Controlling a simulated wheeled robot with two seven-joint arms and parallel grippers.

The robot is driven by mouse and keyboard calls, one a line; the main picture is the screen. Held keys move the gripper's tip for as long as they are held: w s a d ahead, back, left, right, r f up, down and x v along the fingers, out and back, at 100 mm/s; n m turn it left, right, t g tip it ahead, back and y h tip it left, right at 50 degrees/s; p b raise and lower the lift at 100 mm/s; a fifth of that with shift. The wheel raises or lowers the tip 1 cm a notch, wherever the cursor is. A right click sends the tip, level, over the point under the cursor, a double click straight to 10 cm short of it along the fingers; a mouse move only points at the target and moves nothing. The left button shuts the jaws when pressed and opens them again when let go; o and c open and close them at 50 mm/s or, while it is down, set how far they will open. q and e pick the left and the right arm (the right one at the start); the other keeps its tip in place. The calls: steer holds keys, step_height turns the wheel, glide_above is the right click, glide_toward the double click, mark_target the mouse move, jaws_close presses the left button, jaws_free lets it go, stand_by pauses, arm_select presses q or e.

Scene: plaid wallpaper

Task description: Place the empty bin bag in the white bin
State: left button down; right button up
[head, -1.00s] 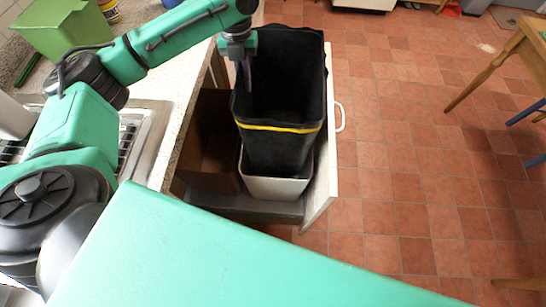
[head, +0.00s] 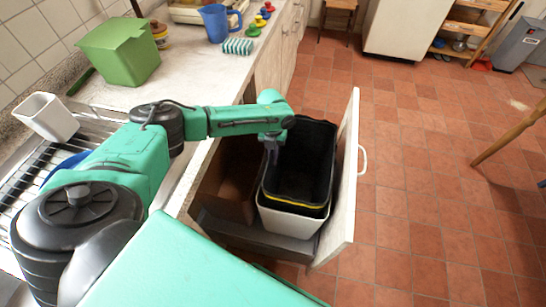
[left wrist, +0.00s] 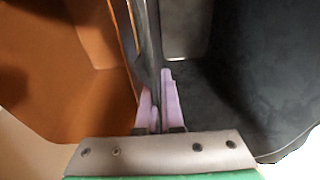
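The black bin bag (head: 305,165), with a yellow band, is open and upright. Its lower part is inside the white bin (head: 290,222), and its black upper part stands above the bin's rim. The bin is in a pulled-out cabinet drawer. My left gripper (head: 271,155) is at the bag's left edge. In the left wrist view, the pale purple fingers (left wrist: 160,100) are close together on the thin dark edge of the bag (left wrist: 240,95). The bag's bottom is hidden inside the bin. My right gripper is out of view.
The drawer's white front (head: 344,190) with its handle stands right of the bin. A brown panel (head: 228,180) is to its left. The counter holds a green box (head: 120,52), a blue jug (head: 216,22) and a white container (head: 46,118). The tiled floor at right is mostly clear.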

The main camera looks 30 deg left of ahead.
arm_select(q)
steer(key=shift+f+b, duration=0.5)
steer(key=shift+f, duration=0.1)
steer(key=c, duration=1.3)
jaws_free()
steer(key=shift+c, duration=0.2)
steer(key=shift+r, duration=0.1)
step_height(320, 180, up, 13)
steer(key=w+a, duration=0.1)
steer(key=shift+w, duration=0.25)
steer(key=shift+r, duration=0.1)
